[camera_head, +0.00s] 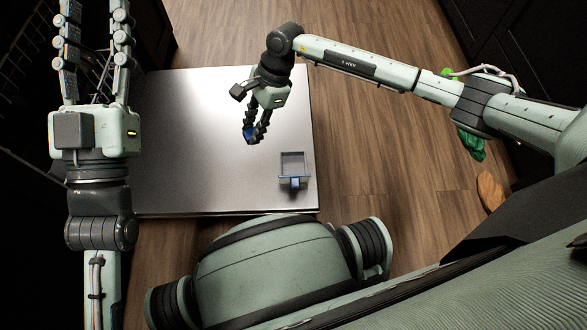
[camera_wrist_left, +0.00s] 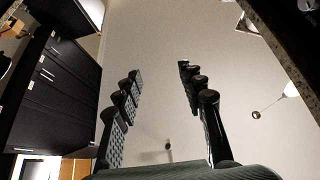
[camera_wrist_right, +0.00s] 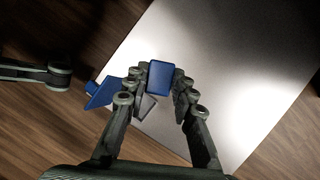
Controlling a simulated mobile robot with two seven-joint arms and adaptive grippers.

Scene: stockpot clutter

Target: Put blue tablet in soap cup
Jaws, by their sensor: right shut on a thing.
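The blue tablet (camera_wrist_right: 160,78) is between the fingertips of my right gripper (camera_head: 257,132), which is shut on it. In the head view the tablet (camera_head: 249,132) shows as a small blue patch at the fingertips, over the steel panel. The soap cup (camera_head: 292,162) is a small grey recess near the panel's right edge, with a blue flap (camera_head: 295,182) standing open at its near side. In the right wrist view the cup (camera_wrist_right: 146,107) is partly hidden by the left finger. My left gripper (camera_head: 94,30) is open and empty, pointing away at upper left.
The flat steel panel (camera_head: 190,150) is otherwise bare. A dark rack (camera_head: 30,60) lies at far left. Green items (camera_head: 470,145) and a brown object (camera_head: 490,190) lie on the wooden floor (camera_head: 390,150) at right. Dark cabinets (camera_wrist_left: 55,90) show in the left wrist view.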

